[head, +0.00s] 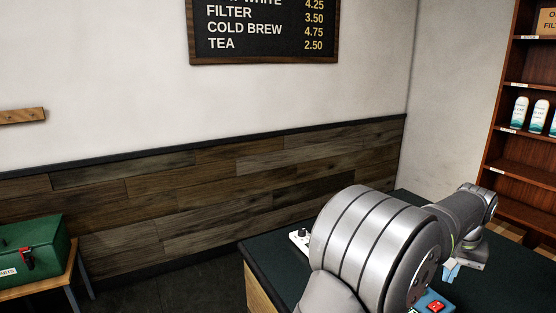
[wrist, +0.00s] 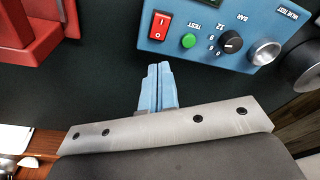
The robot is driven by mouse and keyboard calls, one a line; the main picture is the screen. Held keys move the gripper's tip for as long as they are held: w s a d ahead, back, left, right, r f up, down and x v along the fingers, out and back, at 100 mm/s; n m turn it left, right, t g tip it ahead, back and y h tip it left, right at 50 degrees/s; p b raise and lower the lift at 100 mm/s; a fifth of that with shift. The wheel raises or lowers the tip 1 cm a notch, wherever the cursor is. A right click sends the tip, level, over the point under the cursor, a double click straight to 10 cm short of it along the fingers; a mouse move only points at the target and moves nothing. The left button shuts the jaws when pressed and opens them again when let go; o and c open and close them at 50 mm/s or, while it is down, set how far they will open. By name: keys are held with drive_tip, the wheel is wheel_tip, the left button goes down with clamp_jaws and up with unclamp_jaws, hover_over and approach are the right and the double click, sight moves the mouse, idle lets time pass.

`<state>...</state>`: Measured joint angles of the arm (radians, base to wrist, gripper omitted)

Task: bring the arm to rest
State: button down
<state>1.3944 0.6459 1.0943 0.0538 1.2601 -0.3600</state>
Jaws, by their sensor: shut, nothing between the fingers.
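My gripper (wrist: 158,88) has light blue fingers, shut against each other with nothing between them. In the head view my gripper (head: 451,271) is low over the dark counter (head: 272,270) at the lower right, partly behind my grey arm. In the wrist view the fingertips point toward the dark counter top (wrist: 108,62), just below and left of a blue test box. Whether the fingertips touch the counter cannot be told.
The blue test box (wrist: 200,50) has a red switch, green button and dial. A red object (wrist: 45,30) stands at the wrist view's upper left. A green toolbox (head: 32,250) sits on a small table at left. A wooden shelf (head: 515,150) stands at right.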

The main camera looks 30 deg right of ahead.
drive_tip(key=a+r+n+g, duration=0.1)
drive_tip(key=a+r+n, duration=0.2)
drive_tip(key=r+n, duration=0.5)
drive_tip(key=shift+r+n, duration=0.35)
drive_tip(key=shift+n, duration=1.15)
drive_tip(key=shift+f, duration=0.1)
wheel_tip(320, 180, down, 7)
drive_tip(key=d+m, duration=0.3)
drive_tip(key=m, duration=0.7)
drive_tip(key=shift+f+t, duration=0.15)
drive_tip(key=shift+t, duration=0.25)
drive_tip(key=shift+m, duration=0.3)
